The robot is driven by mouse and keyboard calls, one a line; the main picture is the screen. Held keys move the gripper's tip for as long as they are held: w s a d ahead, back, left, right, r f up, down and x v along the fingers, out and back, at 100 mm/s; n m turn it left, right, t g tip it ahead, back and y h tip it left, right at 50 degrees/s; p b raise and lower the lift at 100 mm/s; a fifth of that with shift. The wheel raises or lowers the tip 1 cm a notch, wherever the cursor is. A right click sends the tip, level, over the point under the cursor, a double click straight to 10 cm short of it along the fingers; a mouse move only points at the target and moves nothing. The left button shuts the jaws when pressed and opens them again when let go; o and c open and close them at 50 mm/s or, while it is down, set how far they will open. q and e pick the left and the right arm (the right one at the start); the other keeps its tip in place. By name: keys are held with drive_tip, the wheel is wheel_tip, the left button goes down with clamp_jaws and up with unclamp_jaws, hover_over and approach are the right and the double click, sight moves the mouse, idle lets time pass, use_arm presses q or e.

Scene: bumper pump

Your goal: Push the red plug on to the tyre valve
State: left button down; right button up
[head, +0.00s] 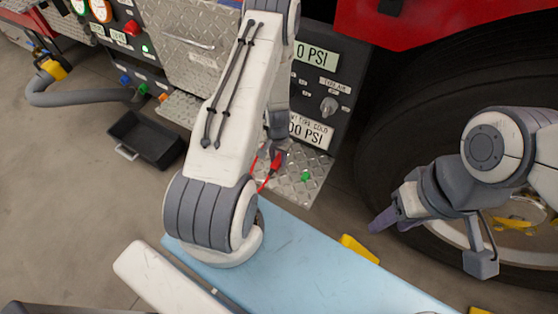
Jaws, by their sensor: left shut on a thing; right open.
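My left gripper (277,140) reaches down in front of the truck's panel, partly hidden by my own arm. It is shut on the red plug (276,162), whose red hose (264,182) hangs below towards the blue surface. The plug is above the diamond-plate step, well left of the wheel. My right gripper (430,243) is open and empty in front of the big tyre (395,130). The wheel's hub (520,212) shows partly behind my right arm. I cannot make out the tyre valve.
A panel with PSI displays (316,54) stands behind the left gripper. A green cap (306,176) sits on the diamond-plate step (315,160). A black tray (147,138) lies on the floor at left, near a grey hose (80,98). Yellow blocks (359,248) lie beyond the blue surface.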

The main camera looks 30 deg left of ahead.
sight(278, 159)
use_arm(q)
drive_tip(key=shift+r+p, duration=2.95)
drive_tip(key=shift+r, duration=0.1)
